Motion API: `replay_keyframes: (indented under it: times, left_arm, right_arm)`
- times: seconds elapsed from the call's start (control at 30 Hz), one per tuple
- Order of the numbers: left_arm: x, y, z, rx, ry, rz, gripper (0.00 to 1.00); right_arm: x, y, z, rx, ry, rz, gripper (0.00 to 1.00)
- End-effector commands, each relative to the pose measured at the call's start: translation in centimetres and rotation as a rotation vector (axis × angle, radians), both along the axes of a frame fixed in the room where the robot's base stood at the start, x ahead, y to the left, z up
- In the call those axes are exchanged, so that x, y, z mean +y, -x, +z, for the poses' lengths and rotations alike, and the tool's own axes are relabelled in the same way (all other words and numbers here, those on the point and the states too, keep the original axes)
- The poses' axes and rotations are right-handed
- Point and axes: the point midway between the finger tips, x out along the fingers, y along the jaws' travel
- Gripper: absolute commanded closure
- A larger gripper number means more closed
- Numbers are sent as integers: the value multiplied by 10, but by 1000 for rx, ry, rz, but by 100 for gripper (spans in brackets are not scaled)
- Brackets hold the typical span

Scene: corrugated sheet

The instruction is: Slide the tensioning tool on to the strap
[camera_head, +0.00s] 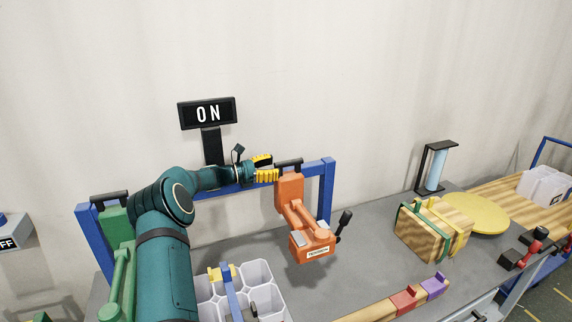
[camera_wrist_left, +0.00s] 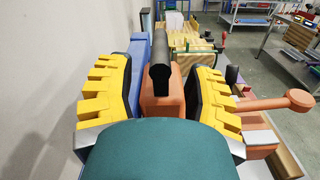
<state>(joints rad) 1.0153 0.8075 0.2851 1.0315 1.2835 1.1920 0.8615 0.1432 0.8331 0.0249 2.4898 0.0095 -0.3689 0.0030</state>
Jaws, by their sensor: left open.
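The orange tensioning tool (camera_head: 290,192) hangs at the right part of a blue frame, with a lettered label on its lower block and a black handle on top. My left gripper (camera_head: 264,168) is open just left of that handle. In the left wrist view, the left gripper's yellow fingers (camera_wrist_left: 160,92) stand either side of the black handle (camera_wrist_left: 161,60) and the orange body (camera_wrist_left: 160,98), apart from both. A wooden box (camera_head: 425,236) on the bench carries a green strap (camera_head: 411,223) and a yellow strap (camera_head: 452,222). My right gripper is not in view.
White bins (camera_head: 262,275) stand in front. A yellow disc (camera_head: 477,213) lies behind the box. An ON sign (camera_head: 207,113) stands behind my arm.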

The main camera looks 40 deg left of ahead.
Motion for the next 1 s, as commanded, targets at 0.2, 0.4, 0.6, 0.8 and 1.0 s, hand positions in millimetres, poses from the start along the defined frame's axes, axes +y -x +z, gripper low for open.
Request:
replay_keyframes:
  times: [0.2,0.4,0.6,0.8,1.0]
  left_arm:
    - [-16,-31,0,-1,-1,-1,48]
    - [-22,-44,0,-1,-1,1,48]
    - [-23,-45,0,1,0,1,48]
    - [-23,-45,0,0,0,1,73]
    - [-23,-45,0,0,0,1,100]
  right_arm:
    - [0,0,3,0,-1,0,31]
    - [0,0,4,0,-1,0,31]
    - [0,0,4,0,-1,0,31]
    - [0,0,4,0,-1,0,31]
    - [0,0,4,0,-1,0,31]
